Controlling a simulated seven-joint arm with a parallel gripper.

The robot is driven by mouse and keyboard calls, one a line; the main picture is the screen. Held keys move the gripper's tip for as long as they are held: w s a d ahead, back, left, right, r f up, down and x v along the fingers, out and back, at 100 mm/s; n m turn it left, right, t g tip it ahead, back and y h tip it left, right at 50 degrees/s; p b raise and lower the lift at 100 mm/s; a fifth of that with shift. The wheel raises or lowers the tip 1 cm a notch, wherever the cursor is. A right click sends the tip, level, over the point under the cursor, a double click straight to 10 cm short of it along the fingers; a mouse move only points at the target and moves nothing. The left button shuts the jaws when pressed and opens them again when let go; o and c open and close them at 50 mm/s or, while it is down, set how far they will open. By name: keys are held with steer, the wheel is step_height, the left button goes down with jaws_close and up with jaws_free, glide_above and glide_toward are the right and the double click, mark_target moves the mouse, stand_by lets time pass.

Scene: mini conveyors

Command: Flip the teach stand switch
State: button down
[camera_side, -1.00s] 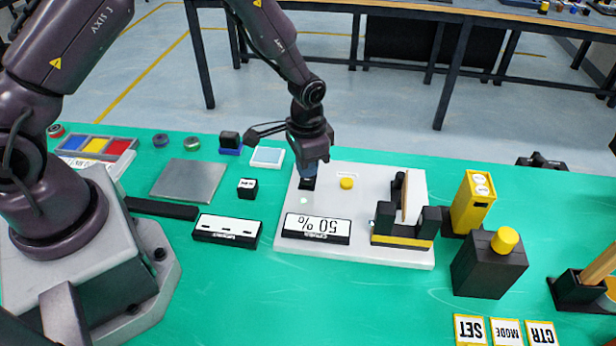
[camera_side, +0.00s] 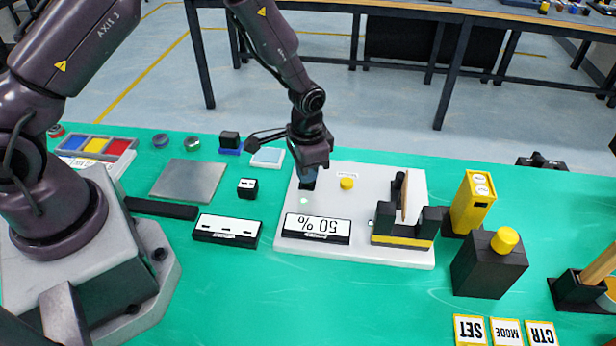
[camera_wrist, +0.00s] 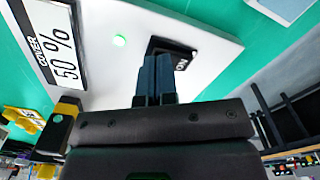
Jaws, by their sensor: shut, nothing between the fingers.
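The white stand plate (camera_side: 375,252) lies on the green table and carries a "50 %" display (camera_side: 318,228), a small green light (camera_side: 304,201) and a yellow button (camera_side: 347,183). A small black switch (camera_side: 307,187) is at the plate's far left part, mostly hidden under my gripper (camera_side: 309,181). In the wrist view, the black switch piece (camera_wrist: 184,47) with a white-lettered label sits right at the tips of my gripper (camera_wrist: 158,58). The blue-grey fingers are shut together and empty. I cannot tell whether they touch the switch or which way it is set.
A black bracket with a yellow base (camera_side: 402,241) stands on the plate's right part. A yellow box (camera_side: 470,203) and a black box with a yellow knob (camera_side: 489,266) stand farther right. A grey plate (camera_side: 188,181) and a small black cube (camera_side: 247,188) lie to the left.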

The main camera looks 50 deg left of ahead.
steer(key=shift+f, duration=0.3)
steer(key=shift+r, duration=3.55)
steer(key=shift+s, duration=0.2)
steer(key=s+a+r+n+t, duration=0.1)
steer(key=s+r+t, duration=0.1)
steer(key=s+r, duration=0.8)
steer(key=s+a+r+n+t, duration=0.1)
steer(key=s+r+n+t, duration=0.1)
steer(key=s+r, duration=0.8)
step_height(320, 180, up, 5)
steer(key=shift+a+f+t, duration=0.1)
steer(key=shift+a+t, duration=0.05)
steer(key=shift+t, duration=0.65)
